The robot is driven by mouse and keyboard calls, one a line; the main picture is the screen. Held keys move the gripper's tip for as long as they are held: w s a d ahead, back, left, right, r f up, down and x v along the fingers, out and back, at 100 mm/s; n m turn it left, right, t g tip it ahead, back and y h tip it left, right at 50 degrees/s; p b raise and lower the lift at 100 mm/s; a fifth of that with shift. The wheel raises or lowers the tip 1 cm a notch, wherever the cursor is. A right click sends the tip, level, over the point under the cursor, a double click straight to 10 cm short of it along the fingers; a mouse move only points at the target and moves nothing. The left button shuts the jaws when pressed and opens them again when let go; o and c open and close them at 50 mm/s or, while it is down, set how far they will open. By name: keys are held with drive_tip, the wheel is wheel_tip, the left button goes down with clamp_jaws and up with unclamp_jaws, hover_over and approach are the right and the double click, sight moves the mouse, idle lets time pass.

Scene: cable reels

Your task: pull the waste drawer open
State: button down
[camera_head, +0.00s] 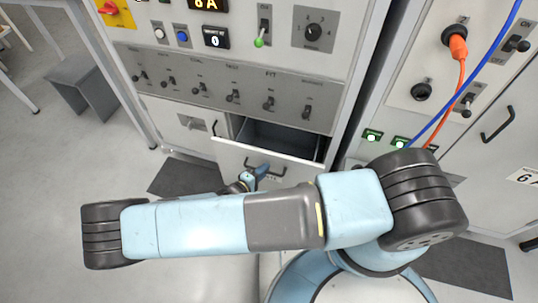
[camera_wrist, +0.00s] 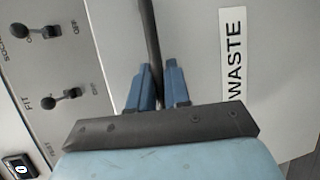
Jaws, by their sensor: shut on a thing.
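The waste drawer (camera_head: 300,173) stands pulled out of the grey cabinet, with its dark inside showing from above in the head view. Its front bears a dark bar handle (camera_head: 281,172). In the wrist view the drawer front carries a "WASTE" label (camera_wrist: 232,55), and the handle (camera_wrist: 149,30) runs between the blue fingers. My gripper (camera_wrist: 158,78) is shut on this handle. In the head view my gripper (camera_head: 254,176) is small at the drawer front, partly hidden behind my arm.
Switch rows (camera_head: 230,92) sit above the drawer. At right, a second cabinet has an orange plug (camera_head: 458,46) with orange and blue cables hanging in front. A dark floor mat (camera_head: 185,178) and a grey stool (camera_head: 85,85) are at left. Open floor lies at lower left.

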drive_tip(key=s+a, duration=0.3)
drive_tip(key=s, duration=0.6)
drive_tip(key=shift+f, duration=0.2)
drive_tip(key=c, duration=1.2)
unclamp_jaws()
drive_tip(key=shift+o, duration=0.2)
drive_tip(key=shift+w+r, duration=0.1)
drive_tip(key=shift+a, duration=0.1)
drive_tip(key=v, duration=1.3)
drive_tip(key=shift+s+a, duration=0.25)
drive_tip(key=shift+s, duration=0.05)
drive_tip(key=shift+r, duration=0.15)
